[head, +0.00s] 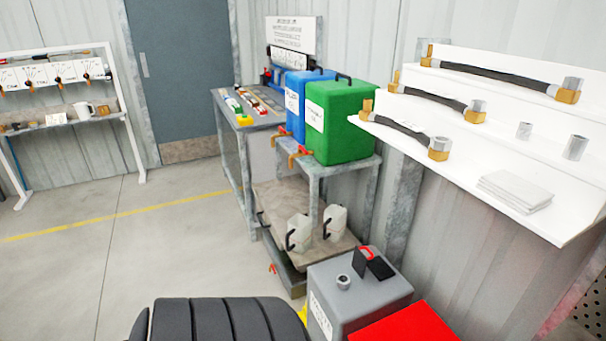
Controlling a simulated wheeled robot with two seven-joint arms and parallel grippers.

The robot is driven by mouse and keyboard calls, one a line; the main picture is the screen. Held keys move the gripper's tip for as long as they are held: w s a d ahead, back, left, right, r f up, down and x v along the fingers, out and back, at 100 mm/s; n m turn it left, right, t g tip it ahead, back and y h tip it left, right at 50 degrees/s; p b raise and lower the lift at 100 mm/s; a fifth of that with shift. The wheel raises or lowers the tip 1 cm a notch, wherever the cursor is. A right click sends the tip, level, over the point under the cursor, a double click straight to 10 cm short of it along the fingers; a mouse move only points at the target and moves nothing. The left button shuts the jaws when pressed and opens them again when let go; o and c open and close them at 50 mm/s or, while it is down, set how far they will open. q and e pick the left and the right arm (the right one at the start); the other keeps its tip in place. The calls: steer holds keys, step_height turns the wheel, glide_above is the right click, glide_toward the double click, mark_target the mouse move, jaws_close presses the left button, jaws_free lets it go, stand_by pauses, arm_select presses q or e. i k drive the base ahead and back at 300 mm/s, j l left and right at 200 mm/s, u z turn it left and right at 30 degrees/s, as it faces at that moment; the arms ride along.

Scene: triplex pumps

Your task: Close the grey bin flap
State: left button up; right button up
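The grey bin (370,293) stands at the bottom of the head view, right of centre, with a white label on its front left side. On its top, a dark flap (360,262) stands raised, tilted up from the lid. A dark patch (381,269) beside it looks like the opening. A small red part (367,253) shows behind the flap. A grey metal ring-shaped piece (343,282) sits on the bin top, left of the flap. Neither of my grippers is in view.
A red box (408,325) stands close in front of the grey bin. Behind it are a low shelf (270,200) with two white jugs, and a stand with blue (295,105) and green (340,120) containers. A white hose shelf (480,165) juts out at right. Floor is open at left.

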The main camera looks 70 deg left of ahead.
mark_target(359, 263)
steer(key=u, duration=1.85)
